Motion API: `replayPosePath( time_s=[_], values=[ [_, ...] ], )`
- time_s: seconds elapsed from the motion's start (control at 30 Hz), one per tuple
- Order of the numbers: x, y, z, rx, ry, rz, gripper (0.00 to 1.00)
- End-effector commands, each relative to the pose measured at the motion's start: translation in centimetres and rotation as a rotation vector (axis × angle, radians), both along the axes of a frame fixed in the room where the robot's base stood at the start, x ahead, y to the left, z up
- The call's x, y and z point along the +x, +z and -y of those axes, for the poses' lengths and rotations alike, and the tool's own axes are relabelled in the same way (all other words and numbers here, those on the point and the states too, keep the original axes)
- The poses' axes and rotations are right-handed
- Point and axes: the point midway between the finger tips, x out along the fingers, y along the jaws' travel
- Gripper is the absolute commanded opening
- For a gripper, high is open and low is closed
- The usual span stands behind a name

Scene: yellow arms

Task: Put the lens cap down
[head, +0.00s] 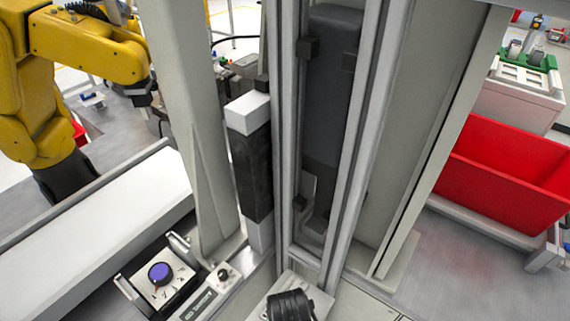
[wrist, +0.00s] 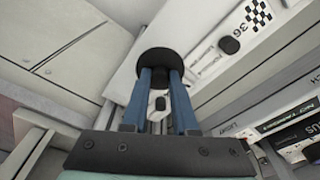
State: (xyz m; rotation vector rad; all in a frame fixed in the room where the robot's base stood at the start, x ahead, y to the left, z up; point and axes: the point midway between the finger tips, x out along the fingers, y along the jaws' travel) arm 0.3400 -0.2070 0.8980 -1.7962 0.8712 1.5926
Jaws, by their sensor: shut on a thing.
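My gripper (wrist: 162,78) shows in the wrist view, with two blue fingers reaching up from a dark bracket. The fingers are shut on a round black lens cap (wrist: 158,58) at their tips. The cap appears against a long white surface behind it; I cannot tell whether it touches that surface. The fingers hide the cap's lower edge. I cannot make out the gripper or the cap in the head view.
The white surface carries a small black oval part (wrist: 229,45) and a checkered marker (wrist: 258,12). In the head view, a grey metal frame (head: 360,150) stands in the middle.

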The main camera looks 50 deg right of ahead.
Motion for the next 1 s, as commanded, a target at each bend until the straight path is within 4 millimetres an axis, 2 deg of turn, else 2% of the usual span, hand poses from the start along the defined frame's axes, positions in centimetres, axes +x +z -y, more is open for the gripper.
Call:
replayPosePath(
  time_s=[0.43,0.87,0.9,1.0],
  values=[
    [0.0,-5.3,0.0,0.000,0.000,-0.001,0.00],
    [0.0,-6.0,0.0,0.000,0.001,0.000,0.00],
    [0.0,-6.0,0.0,-0.001,0.000,0.001,0.30],
    [0.0,-5.9,0.0,-0.001,0.000,0.001,0.48]
  ],
)
